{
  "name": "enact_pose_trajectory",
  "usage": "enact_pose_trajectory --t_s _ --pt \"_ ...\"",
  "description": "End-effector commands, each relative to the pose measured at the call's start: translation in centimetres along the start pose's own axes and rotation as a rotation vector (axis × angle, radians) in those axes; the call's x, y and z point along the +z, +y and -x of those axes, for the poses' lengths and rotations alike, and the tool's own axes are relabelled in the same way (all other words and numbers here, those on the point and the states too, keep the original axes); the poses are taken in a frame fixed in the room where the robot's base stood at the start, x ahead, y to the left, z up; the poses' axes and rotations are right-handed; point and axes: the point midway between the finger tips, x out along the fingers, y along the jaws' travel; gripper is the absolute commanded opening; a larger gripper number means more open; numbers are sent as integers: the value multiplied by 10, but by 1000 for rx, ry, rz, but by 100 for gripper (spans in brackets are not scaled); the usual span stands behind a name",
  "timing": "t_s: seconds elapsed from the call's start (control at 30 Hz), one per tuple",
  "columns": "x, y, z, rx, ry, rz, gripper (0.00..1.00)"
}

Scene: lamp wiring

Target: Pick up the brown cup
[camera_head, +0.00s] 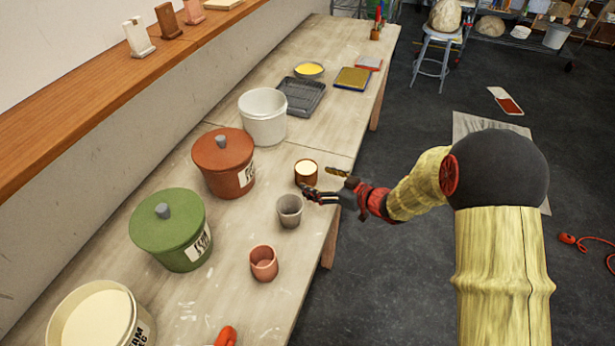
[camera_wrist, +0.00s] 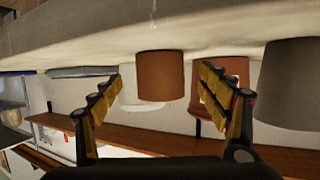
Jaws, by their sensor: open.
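The brown cup (camera_head: 306,173), with a cream inside, stands upright on the worktable near its right edge. My gripper (camera_head: 322,184) is open beside it, on its right side in the head view. In the wrist view, which appears upside down, the brown cup (camera_wrist: 161,76) shows between and beyond the two open fingers of my gripper (camera_wrist: 161,76). I see no contact between the fingers and the cup. A grey cup (camera_head: 289,210) stands close to the brown one and also fills the right side of the wrist view (camera_wrist: 288,84).
A pink cup (camera_head: 263,262) stands nearer on the worktable (camera_head: 215,276). A red lidded pot (camera_head: 224,160), a green lidded pot (camera_head: 170,230) and a white bucket (camera_head: 263,117) stand left of the cups. A grey tray (camera_head: 302,96) lies farther back. Bare tabletop lies behind the brown cup.

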Motion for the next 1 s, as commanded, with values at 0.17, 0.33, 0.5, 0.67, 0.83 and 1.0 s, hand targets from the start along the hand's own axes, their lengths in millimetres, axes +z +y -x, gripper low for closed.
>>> enact_pose_trajectory --t_s 0.17,0.33,0.5,0.67,0.83,1.0 --pt "1 0 -28 -2 0 1 76" --pt "0 0 -42 1 -1 0 76" --pt "-2 1 -42 2 -1 0 76" --pt "-2 1 -42 1 -1 0 68" --pt "-2 1 -42 1 -1 0 58" --pt "-2 1 -42 1 -1 0 49"
